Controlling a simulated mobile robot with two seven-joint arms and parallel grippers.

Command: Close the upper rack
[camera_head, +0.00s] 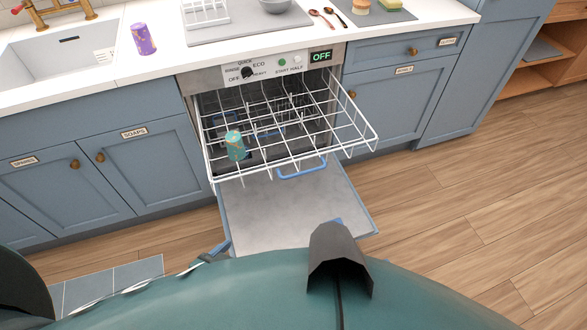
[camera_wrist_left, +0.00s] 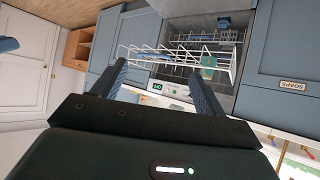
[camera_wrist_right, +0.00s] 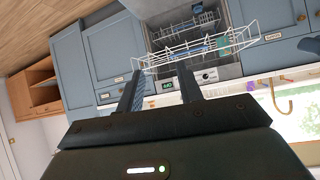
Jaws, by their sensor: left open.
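The upper rack (camera_head: 282,130) is a white wire basket pulled out of the dishwasher, over its lowered door (camera_head: 285,210). It also shows in the left wrist view (camera_wrist_left: 178,57) and the right wrist view (camera_wrist_right: 200,48). A teal cup with an orange pattern (camera_head: 235,146) stands in the rack's left part. My left gripper (camera_wrist_left: 158,80) is open and empty, with the rack beyond its fingers. My right gripper (camera_wrist_right: 160,80) is open and empty, facing the rack's front. In the head view my teal body hides the bottom.
A blue handle (camera_head: 303,172) shows below the rack. The control panel (camera_head: 270,70) reads OFF. A purple can (camera_head: 143,39) stands beside the sink (camera_head: 60,55). Blue cabinets flank the dishwasher. The wooden floor (camera_head: 480,190) at the right is clear.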

